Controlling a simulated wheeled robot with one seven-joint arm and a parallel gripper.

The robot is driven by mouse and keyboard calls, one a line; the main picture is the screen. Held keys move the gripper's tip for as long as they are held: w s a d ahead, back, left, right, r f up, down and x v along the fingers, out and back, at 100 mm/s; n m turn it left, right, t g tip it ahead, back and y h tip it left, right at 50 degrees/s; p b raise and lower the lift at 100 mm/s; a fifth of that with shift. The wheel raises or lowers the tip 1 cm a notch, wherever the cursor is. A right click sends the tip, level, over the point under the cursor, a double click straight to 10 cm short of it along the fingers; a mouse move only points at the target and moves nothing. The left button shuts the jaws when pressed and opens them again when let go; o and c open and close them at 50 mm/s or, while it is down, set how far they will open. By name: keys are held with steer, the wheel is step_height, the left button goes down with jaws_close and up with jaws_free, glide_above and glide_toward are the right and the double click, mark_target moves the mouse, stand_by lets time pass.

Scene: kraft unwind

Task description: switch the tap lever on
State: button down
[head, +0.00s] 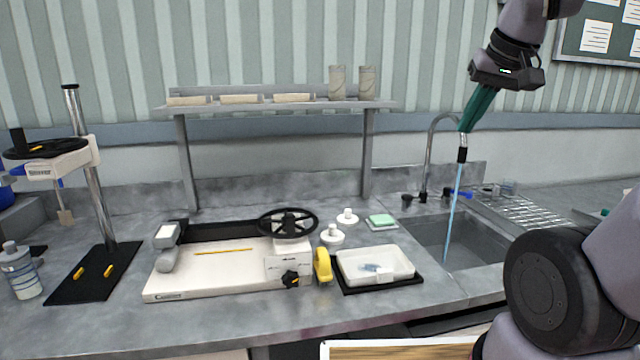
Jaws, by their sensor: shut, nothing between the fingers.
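The tap (430,150) is a grey gooseneck rising behind the sink, with a black nozzle (462,155) at its outlet. A straight light-blue streak that looks like running water (452,215) falls from the nozzle into the sink. At the tap's base are a dark handle (408,197) on the left and a blue lever (463,194) on the right. My gripper (465,128) has teal fingers, shut and empty, pointing down. In the picture its tips overlap the end of the spout, above the blue lever; I cannot tell whether they touch the spout.
The sink (428,228) has a drainboard (515,208) on its right. A white tray (345,266), a green sponge (381,220) and a cream machine with a black wheel (287,222) stand left of it. A shelf (280,105) with rolls stands behind.

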steer(key=s+a+m+t, duration=0.1)
steer(key=s+a+m, duration=0.1)
steer(key=s, duration=0.2)
steer(key=w+a+f+m+g+y, duration=0.2)
steer(key=w+m+y, duration=0.1)
steer(key=w+m, duration=0.3)
steer(key=w+a+f+m+g+y, duration=0.1)
steer(key=w+f+m+g+y, duration=0.15)
steer(key=w+m, duration=0.25)
steer(key=w+d+f+m+t+y, duration=0.1)
steer(key=w+f+m+t+y, duration=0.2)
steer(key=w+m, duration=0.5)
steer(key=m+t+h, duration=0.6)
steer(key=m+t, duration=0.6)
steer(key=m, duration=1.7)
glide_toward(458, 192)
steer(key=w+a, duration=0.3)
steer(key=shift+w+d, duration=0.65)
steer(key=shift+w, duration=0.2)
steer(key=shift+w+d, duration=0.25)
steer(key=shift+w, duration=0.25)
